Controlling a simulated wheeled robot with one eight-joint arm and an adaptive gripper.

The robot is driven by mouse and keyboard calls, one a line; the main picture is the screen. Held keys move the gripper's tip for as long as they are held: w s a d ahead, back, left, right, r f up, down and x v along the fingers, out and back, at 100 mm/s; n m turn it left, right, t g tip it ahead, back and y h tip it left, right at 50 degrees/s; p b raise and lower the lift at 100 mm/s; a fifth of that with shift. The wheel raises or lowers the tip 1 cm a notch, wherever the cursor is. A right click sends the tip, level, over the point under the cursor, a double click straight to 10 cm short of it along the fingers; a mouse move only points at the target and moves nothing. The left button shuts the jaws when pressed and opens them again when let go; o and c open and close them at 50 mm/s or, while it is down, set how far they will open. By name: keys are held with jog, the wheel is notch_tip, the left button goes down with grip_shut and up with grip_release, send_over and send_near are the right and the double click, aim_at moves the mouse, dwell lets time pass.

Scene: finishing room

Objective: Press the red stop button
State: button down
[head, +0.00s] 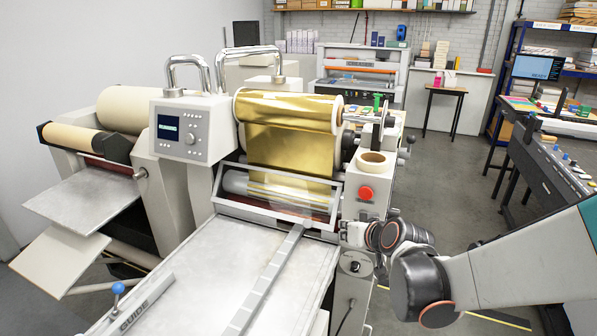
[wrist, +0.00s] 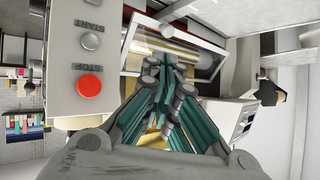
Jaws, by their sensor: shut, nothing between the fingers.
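The red stop button (head: 366,193) is a round red cap on the front of the grey control post at the right side of the foil laminator. In the wrist view the red button (wrist: 89,86) lies left of my fingers, beside the word STOP. My gripper (wrist: 164,66) is shut and empty, its green-and-grey fingers together in the middle of the wrist view. The fingers are apart from the button in that picture. In the head view my arm reaches in from the right, its end low beside the post, below the button; the fingertips are hard to make out there.
A silver START button (wrist: 90,41) sits on the same panel as the red one. A tape roll (head: 375,162) rests on top of the post. The gold foil roll (head: 290,130) and the machine's metal bed (head: 220,260) are to the left. Open floor lies behind my arm.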

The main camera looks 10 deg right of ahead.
aim_at(366, 192)
jog(key=shift+m+t, duration=0.5)
jog(key=shift+w+d+f+p, duration=0.1)
jog(key=shift+w+d+p, duration=0.35)
jog(key=shift+d, duration=0.3)
jog(key=shift+w+d+r+p, duration=0.1)
jog(key=shift+w+d+p, duration=0.4)
jog(key=shift+d, duration=0.25)
jog(key=shift+w+d+f+p, duration=0.1)
jog(key=shift+w+d+p, duration=0.35)
jog(key=shift+d, duration=0.3)
jog(key=shift+w+d, duration=0.8)
jog(key=shift+w, duration=0.4)
jog(key=shift+w+d, duration=0.85)
jog(key=shift+w, duration=0.35)
jog(key=shift+w+d, duration=0.8)
jog(key=shift+w, duration=0.4)
jog(key=shift+w+d, duration=0.1)
jog(key=shift+w, duration=0.05)
jog(key=shift+w+d, duration=0.15)
jog(key=shift+w, duration=0.05)
